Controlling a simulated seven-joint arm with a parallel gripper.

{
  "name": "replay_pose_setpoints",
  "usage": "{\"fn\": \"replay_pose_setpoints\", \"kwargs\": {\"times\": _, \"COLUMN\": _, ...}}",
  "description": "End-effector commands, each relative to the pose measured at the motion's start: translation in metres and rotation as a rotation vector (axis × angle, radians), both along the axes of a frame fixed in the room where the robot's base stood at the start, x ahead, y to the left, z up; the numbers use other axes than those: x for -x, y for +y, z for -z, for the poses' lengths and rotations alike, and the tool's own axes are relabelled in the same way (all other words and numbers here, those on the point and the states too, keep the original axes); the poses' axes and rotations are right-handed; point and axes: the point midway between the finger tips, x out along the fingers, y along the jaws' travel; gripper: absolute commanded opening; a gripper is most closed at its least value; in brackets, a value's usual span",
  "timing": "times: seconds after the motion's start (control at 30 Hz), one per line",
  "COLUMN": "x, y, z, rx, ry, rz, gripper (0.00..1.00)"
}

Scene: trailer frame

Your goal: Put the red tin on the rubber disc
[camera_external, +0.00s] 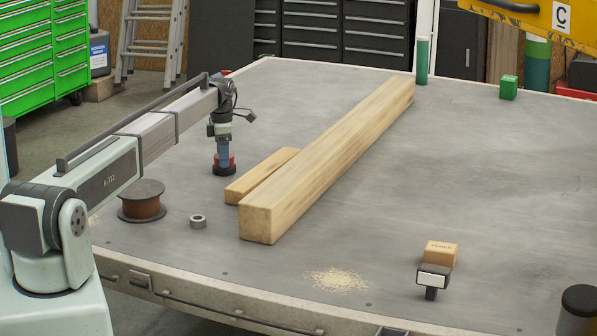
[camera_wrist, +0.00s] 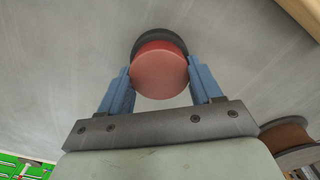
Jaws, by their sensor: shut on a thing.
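The red tin (camera_wrist: 160,74) is between the two blue fingers of my gripper (camera_wrist: 160,88) in the wrist view, with a finger against each side. In the external view the red tin (camera_external: 231,160) shows around the fingertips of my gripper (camera_external: 223,160). The black rubber disc (camera_external: 224,170) lies on the trailer bed directly below the tin. In the wrist view the disc's dark rim (camera_wrist: 160,36) shows past the tin's far edge; the tin hides most of it. The tin is over the disc; I cannot tell whether they touch.
A long timber beam (camera_external: 330,155) and a shorter block (camera_external: 262,176) lie right of my gripper. A cable spool (camera_external: 142,200) and a metal ring (camera_external: 198,221) are nearer the front left. A small box (camera_external: 440,254), a mallet-like tool (camera_external: 433,277) and sawdust (camera_external: 337,280) lie at the front.

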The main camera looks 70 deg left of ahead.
Motion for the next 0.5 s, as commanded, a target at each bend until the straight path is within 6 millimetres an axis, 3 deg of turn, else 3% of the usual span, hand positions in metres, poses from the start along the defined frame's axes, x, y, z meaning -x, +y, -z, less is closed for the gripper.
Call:
{"fn": "replay_pose_setpoints", "kwargs": {"times": 0.03, "x": 0.0000, "y": 0.0000, "z": 0.0015, "rx": 0.000, "ry": 0.000, "rz": 0.000, "gripper": 0.31}}
{"fn": "replay_pose_setpoints", "kwargs": {"times": 0.07, "x": 0.0000, "y": 0.0000, "z": 0.0012, "rx": 0.000, "ry": 0.000, "rz": 0.000, "gripper": 0.67}}
{"fn": "replay_pose_setpoints", "kwargs": {"times": 0.3, "x": 0.0000, "y": 0.0000, "z": 0.0009, "rx": 0.000, "ry": 0.000, "rz": 0.000, "gripper": 0.90}}
{"fn": "replay_pose_setpoints", "kwargs": {"times": 0.5, "x": -0.0001, "y": 0.0001, "z": 0.0007, "rx": 0.000, "ry": 0.000, "rz": 0.000, "gripper": 0.90}}
